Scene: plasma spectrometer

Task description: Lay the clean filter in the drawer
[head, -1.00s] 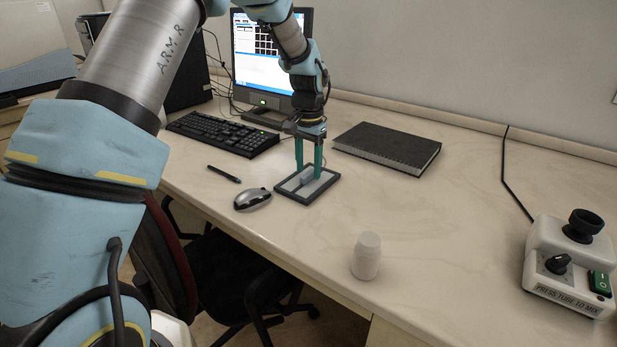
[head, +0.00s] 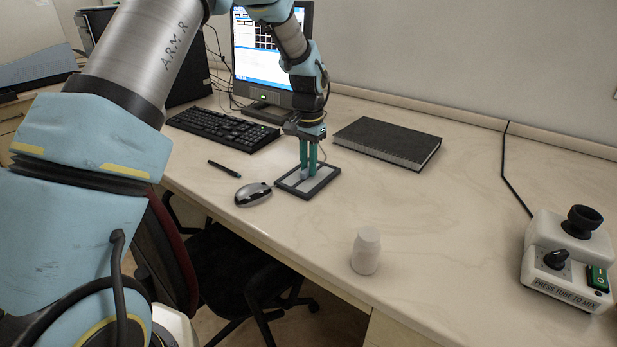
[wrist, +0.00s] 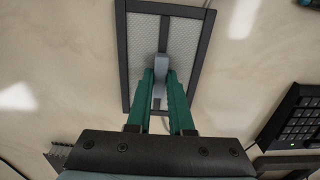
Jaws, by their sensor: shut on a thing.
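The clean filter is a flat panel with a dark frame and pale mesh, lying on the desk between the mouse and the notebook in the head view; its frame (head: 325,185) shows there. It also fills the upper middle of the wrist view (wrist: 200,55). A grey grip block (wrist: 161,68) stands on its middle bar. My gripper (head: 308,176) points down over the filter, and its green fingers (wrist: 160,84) are shut on this block. The filter appears to rest flat on the desk. No drawer shows in these frames.
A mouse (head: 253,194) lies close left of the filter, with a pen (head: 224,171) and keyboard (head: 222,132) beyond. A notebook (head: 388,143) lies behind right.

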